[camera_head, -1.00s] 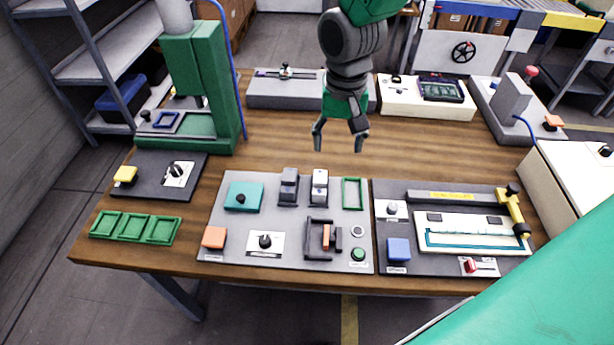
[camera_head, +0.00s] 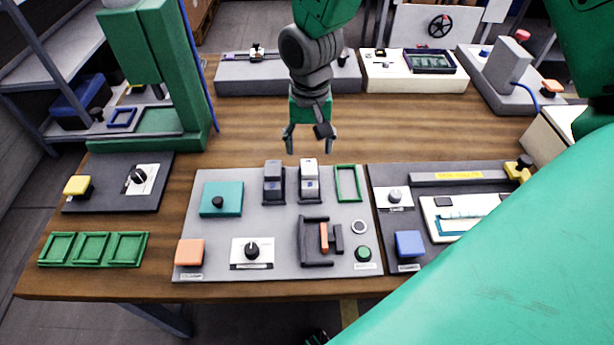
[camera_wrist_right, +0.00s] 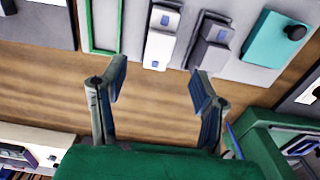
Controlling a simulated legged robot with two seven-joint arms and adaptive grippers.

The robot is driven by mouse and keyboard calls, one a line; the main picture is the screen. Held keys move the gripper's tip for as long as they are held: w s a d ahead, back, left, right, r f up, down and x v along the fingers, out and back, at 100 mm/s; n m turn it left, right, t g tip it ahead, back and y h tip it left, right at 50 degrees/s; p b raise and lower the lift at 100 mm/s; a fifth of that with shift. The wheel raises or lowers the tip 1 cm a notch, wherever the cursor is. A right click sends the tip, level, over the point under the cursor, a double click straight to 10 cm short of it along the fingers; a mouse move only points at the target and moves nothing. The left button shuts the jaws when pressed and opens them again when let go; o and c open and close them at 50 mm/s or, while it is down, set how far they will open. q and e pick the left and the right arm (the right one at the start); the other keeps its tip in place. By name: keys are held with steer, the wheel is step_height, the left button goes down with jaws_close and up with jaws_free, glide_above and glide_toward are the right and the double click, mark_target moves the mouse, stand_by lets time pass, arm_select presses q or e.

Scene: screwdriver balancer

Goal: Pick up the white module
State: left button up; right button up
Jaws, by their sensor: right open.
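The white module (camera_head: 309,182) stands upright in a dark holder on the grey panel (camera_head: 225,262), right of a similar grey module (camera_head: 273,183). In the right wrist view the white module (camera_wrist_right: 161,38) is beyond the fingertips, near the middle of the gap, with the grey module (camera_wrist_right: 211,45) to its right. My right gripper (camera_head: 310,142) is open and empty, just behind the white module in the head view. Its two fingers (camera_wrist_right: 158,84) are spread apart over bare wood in the wrist view. My left gripper does not show.
A green frame (camera_head: 348,183) lies right of the white module, and a teal block (camera_head: 221,199) left of the grey one. A dark bracket with an orange part (camera_head: 323,238) sits in front. A green press (camera_head: 160,70) stands at the left. Bare wood (camera_head: 240,130) lies behind the panel.

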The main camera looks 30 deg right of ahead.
mark_target(307, 169)
steer(key=f, duration=0.1)
steer(key=d+f, duration=0.1)
steer(key=shift+w+f, duration=0.15)
steer(key=shift+f, duration=0.5)
steer(key=f, duration=0.1)
steer(key=a+f, duration=0.2)
steer(key=shift+s+f, duration=0.3)
steer(key=shift+f, duration=0.4)
steer(key=shift+w+d+f, duration=0.1)
steer(key=shift+d+f, duration=0.05)
steer(key=shift+f, duration=0.05)
steer(key=shift+d, duration=0.55)
steer(key=shift+d+f, duration=0.1)
steer(key=shift+d, duration=0.15)
steer(key=c, duration=1.2)
steer(key=shift+a+r, duration=0.2)
steer(key=shift+a, duration=0.45)
jaws_close()
steer(key=r, duration=0.9)
steer(key=shift+d+r, duration=0.15)
steer(key=shift+d, duration=0.1)
steer(key=shift+a+r, duration=0.1)
steer(key=shift+r, duration=0.15)
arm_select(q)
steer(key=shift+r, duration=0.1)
